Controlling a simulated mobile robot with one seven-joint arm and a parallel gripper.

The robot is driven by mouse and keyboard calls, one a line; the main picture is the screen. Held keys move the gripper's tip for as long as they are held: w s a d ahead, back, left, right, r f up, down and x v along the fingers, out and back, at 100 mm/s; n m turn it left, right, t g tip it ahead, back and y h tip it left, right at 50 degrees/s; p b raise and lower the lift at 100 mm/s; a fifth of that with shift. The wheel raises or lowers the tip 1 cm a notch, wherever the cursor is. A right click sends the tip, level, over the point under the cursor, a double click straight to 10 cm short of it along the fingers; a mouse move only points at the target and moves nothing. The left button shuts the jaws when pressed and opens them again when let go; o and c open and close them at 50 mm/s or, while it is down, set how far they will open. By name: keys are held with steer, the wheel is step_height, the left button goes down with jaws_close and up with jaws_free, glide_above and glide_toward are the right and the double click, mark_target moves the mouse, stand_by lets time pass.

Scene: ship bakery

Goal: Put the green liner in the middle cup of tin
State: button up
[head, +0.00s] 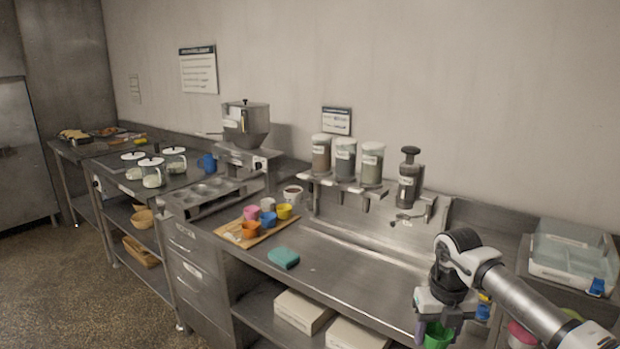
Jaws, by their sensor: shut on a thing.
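My gripper (438,318) is at the lower right, in front of the steel counter. It is shut on a green liner (437,337), which hangs below the fingers; the fingers hide its upper part. A grey metal tin (222,191) with round cups lies on the left part of the counter, in front of the hopper machine. It is far to the left of my gripper. Its cups look empty, but they are small in this view.
A wooden board (233,236) with pink, yellow, blue and orange cups stands right of the tin. Jars (345,160) stand on a rear shelf. The counter between the block and my gripper is mostly clear.

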steer(key=w+a+f+n+b, duration=0.2)
steer(key=a+f+n, duration=0.4)
steer(key=f+n, duration=0.3)
steer(key=w+a+f+n+b, duration=0.1)
steer(key=a+f+n, duration=0.5)
steer(key=f, duration=0.6)
steer(key=w+n, duration=0.1)
steer(key=n, duration=0.1)
steer(key=shift+w+a+f+n+b, duration=0.15)
steer(key=shift+a+n+b, duration=0.05)
steer(key=shift+n+b, duration=0.2)
steer(key=a+f+n, duration=0.2)
steer(key=f+n, duration=0.1)
steer(key=a+f+n+b, duration=0.1)
steer(key=a+f+n, duration=0.1)
steer(key=f+n, duration=0.1)
steer(key=s+a+f+n, duration=0.1)
steer(key=a+f+n, duration=0.2)
steer(key=f, duration=0.1)
steer(key=shift+b, duration=0.4)
steer(key=shift+s+a+f+n+b, duration=0.25)
steer(key=shift+s+a+f+n, duration=0.2)
steer(key=shift+a+f+n, duration=0.85)
steer(key=shift+s+a+f+n+b, duration=0.2)
steer(key=shift+s+a+f+n, duration=0.2)
steer(key=shift+a+f+n, duration=0.85)
steer(key=shift+s+a+f+n+b, duration=0.25)
steer(key=shift+s+a+f+n, duration=0.3)
steer(key=shift+f+n, duration=1.3)
